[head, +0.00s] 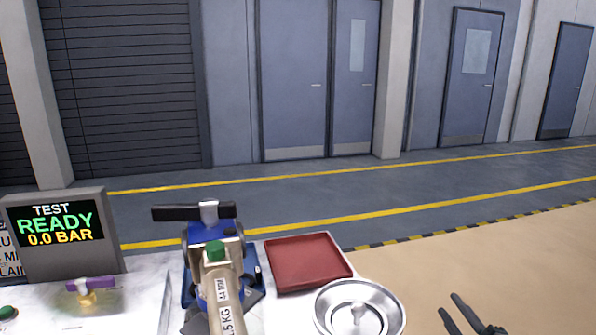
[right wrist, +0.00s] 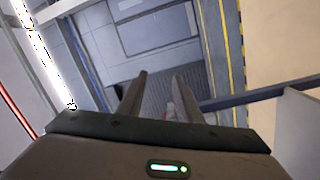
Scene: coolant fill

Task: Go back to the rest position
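My right gripper (head: 447,303) shows at the lower right edge of the head view, over the tan floor area. In the right wrist view (right wrist: 161,78) its two dark fingers stand apart with nothing between them. My left gripper is not seen. No task object is named, and the right gripper touches nothing that I can see.
A test display (head: 55,228) reads READY, 0.0 BAR. A blue device with a black handle (head: 180,213) stands behind a beige labelled object with a green cap (head: 216,251). A red tray (head: 306,262) and a round metal dish (head: 330,310) lie to the right.

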